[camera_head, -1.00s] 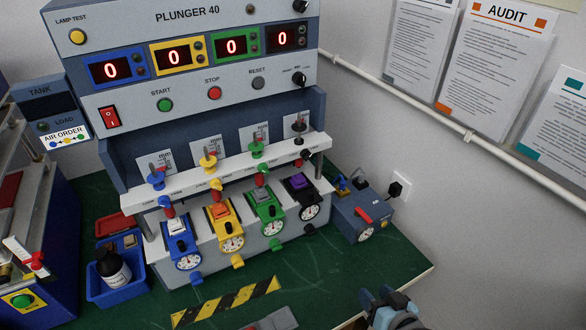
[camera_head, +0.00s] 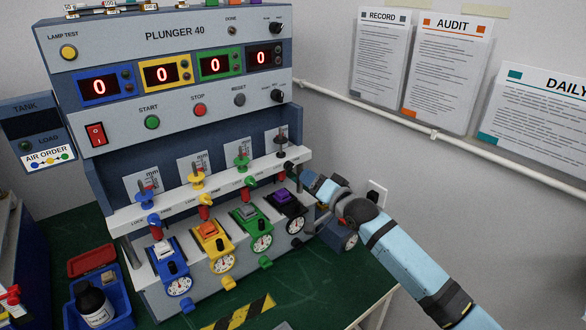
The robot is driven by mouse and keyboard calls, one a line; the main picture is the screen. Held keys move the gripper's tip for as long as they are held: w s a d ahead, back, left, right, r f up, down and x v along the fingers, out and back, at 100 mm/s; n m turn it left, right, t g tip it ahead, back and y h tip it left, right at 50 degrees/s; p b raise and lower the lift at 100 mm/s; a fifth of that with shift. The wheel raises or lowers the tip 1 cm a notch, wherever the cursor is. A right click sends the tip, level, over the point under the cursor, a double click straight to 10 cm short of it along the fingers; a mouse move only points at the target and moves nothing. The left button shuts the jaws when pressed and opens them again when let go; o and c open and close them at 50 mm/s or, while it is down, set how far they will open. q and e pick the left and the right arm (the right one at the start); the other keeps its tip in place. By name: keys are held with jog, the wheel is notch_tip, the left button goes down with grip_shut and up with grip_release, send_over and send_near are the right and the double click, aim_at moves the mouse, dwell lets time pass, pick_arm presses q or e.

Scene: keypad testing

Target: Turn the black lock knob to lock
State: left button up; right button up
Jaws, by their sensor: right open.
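The black lock knob (camera_head: 288,167) sits on the front of the white rail (camera_head: 230,181), at its right end, above the black station with the purple block (camera_head: 283,195). My right gripper (camera_head: 301,177) is open just right of the knob, with its light-blue arm coming in from the lower right. I cannot tell whether the fingers touch the knob or straddle it. The knob's exact turn angle is too small to read. My left gripper is out of view.
The plunger panel (camera_head: 180,33) stands above the rail. Blue, yellow and green stations (camera_head: 215,238) fill the left. A small blue-grey box with a dial (camera_head: 347,242) is partly hidden behind my arm. The green table (camera_head: 335,288) is clear at front right.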

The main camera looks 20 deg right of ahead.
aim_at(293, 167)
jog(key=x, duration=0.8)
jog(key=shift+w+a, duration=0.1)
jog(key=shift+a, duration=0.05)
jog(key=c, duration=0.9)
